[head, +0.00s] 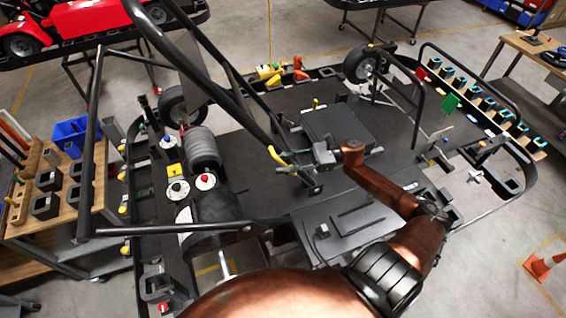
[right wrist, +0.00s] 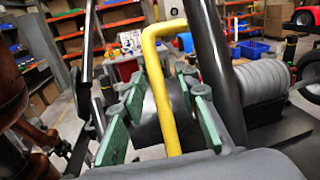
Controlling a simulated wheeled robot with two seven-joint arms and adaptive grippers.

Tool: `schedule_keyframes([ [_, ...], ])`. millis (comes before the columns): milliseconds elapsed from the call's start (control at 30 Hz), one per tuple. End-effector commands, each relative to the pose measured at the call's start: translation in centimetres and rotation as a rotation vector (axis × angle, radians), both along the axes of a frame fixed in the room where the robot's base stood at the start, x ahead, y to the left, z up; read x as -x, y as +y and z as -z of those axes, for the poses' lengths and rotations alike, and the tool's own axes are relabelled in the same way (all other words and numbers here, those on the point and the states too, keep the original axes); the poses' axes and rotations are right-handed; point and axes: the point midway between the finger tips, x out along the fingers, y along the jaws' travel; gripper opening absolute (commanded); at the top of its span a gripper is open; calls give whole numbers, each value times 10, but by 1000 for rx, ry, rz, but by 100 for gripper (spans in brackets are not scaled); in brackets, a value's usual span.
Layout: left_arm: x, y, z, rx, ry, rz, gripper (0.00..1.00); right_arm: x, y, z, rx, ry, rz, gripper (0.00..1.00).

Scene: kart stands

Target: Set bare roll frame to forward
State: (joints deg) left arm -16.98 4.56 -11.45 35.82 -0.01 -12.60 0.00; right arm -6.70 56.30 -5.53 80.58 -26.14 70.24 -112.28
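The bare roll frame (head: 205,68) is a large hoop of black tubes rising tilted over the kart in the head view. Its black tubes also show in the right wrist view (right wrist: 213,70). A yellow handle (head: 275,156) is by its tube near the middle of the kart. My right gripper (head: 297,158) is at this handle. In the right wrist view, the yellow bar (right wrist: 160,90) runs between the green-padded fingers, with gaps on both sides, so the gripper looks open around it. Contact cannot be told. My left gripper is not in view.
The kart deck (head: 255,112) carries a dark box (head: 338,130) and a ribbed grey cylinder (head: 203,148). A wooden bench with a blue bin (head: 72,133) stands at left. A red kart (head: 75,30) is behind. An orange cone (head: 543,265) stands on the floor at right.

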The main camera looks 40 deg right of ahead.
Motion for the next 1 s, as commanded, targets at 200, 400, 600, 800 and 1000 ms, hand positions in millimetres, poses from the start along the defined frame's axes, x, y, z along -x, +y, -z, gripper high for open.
schedule_keyframes([
  [200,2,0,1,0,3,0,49,0,0,1,0,1,0,22],
  [400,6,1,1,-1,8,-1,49,0,0,0,0,1,0,8],
  [600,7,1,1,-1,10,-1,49,0,-1,0,0,1,0,0],
  [800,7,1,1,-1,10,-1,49,0,-1,0,-1,1,1,0],
  [1000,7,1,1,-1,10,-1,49,0,-1,0,-1,1,1,0],
])
